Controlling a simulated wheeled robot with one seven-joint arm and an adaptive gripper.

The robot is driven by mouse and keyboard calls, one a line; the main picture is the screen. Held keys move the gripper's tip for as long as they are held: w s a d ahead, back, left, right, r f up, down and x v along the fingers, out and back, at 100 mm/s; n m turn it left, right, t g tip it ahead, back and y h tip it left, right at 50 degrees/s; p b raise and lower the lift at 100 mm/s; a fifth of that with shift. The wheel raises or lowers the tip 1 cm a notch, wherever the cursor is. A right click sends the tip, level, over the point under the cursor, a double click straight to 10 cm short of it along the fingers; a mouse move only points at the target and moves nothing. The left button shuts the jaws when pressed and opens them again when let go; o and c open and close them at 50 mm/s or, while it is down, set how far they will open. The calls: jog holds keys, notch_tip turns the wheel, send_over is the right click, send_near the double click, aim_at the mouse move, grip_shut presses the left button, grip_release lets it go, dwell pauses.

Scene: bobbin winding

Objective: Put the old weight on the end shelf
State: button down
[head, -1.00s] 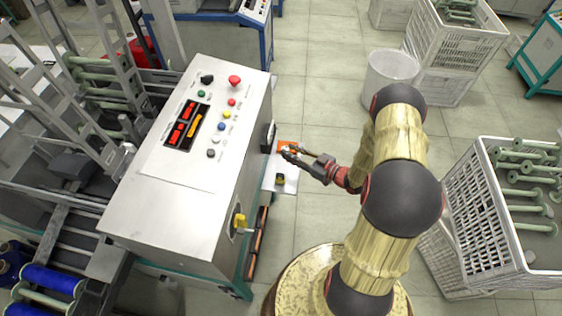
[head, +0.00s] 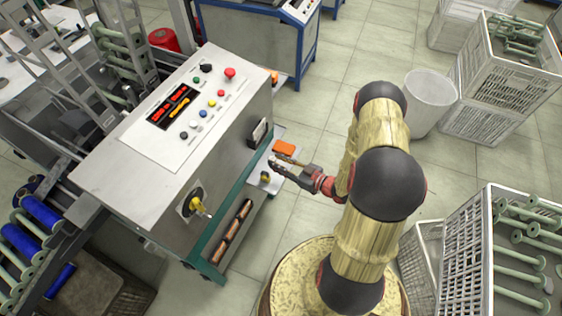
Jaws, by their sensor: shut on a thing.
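My gripper (head: 281,163) is at the right end of the metal control cabinet, above or beside the end shelf (head: 296,134). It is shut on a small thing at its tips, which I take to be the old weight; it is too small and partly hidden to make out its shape. The pale end shelf sticks out from the cabinet's end. An orange block (head: 284,147) lies on the shelf just behind the gripper. A small dark and yellow piece (head: 265,177) is at the shelf's nearer part. I cannot tell whether the held thing touches the shelf.
The cabinet (head: 140,200) has a button panel and a yellow-handled switch (head: 196,205) facing me. A white bin (head: 430,100) and crates of green bobbins (head: 475,245) stand to the right. The floor between is open.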

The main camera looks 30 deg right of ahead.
jog(key=w+d+f+b, duration=0.1)
jog(key=w+d+f, duration=0.1)
jog(key=w+d, duration=0.1)
jog(key=b, duration=0.2)
send_over(283, 164)
jog(key=f, duration=0.5)
jog(key=shift+s+a+f, duration=0.1)
jog(key=shift+s+a, duration=0.05)
jog(key=shift+s, duration=0.05)
jog(key=shift+w+d+f+b, duration=0.1)
jog(key=shift+f+b, duration=0.35)
jog(key=shift+f, duration=0.45)
jog(key=shift+w+d+f+b, duration=0.1)
jog(key=shift+f+b, duration=0.3)
jog(key=shift+f, duration=0.45)
jog(key=shift+f, duration=0.2)
jog(key=c, duration=1.5)
grip_release()
jog(key=shift+c, duration=0.2)
jog(key=shift+o, duration=0.2)
jog(key=shift+r, duration=0.1)
